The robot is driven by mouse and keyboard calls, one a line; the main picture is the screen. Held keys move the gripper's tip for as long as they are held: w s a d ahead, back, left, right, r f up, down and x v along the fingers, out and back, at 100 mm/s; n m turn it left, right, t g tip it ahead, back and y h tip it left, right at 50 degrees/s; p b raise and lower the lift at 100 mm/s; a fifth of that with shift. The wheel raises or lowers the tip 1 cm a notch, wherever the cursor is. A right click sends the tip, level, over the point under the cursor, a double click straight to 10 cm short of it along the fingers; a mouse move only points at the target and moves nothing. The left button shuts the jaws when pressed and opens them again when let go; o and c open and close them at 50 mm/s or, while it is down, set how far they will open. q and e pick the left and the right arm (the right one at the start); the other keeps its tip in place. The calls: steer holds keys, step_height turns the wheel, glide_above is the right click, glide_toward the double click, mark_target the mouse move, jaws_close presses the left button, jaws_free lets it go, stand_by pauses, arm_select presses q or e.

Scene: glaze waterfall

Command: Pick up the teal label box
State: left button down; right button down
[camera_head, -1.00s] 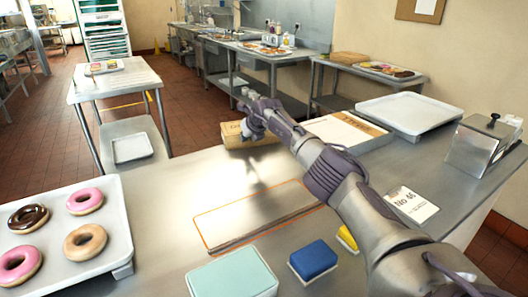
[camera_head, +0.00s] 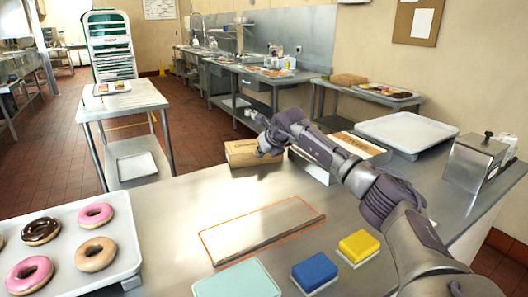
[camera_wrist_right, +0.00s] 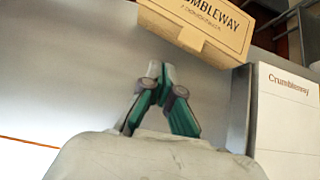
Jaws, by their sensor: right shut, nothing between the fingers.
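The teal box (camera_head: 238,282) has a light teal top and lies at the bottom edge of the head view, on the near part of the steel table. It is partly cut off by the frame; no label can be read on it. My right gripper (camera_head: 264,151) is over the far side of the table, in front of the kraft box and well away from the teal box. In the right wrist view its fingers (camera_wrist_right: 155,68) meet at the tips, shut and empty. The teal box does not show in that view. My left gripper is not in view.
A blue block (camera_head: 314,270) and a yellow block (camera_head: 358,246) sit right of the teal box. An orange-outlined panel (camera_head: 255,228) lies behind it. A donut tray (camera_head: 125,245) stands left, a kraft box (camera_head: 240,154) at the far edge. My right arm spans the table's right side.

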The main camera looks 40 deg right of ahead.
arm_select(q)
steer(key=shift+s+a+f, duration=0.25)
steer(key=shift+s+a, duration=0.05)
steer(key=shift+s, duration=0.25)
arm_select(e)
steer(key=shift+v, duration=1.05)
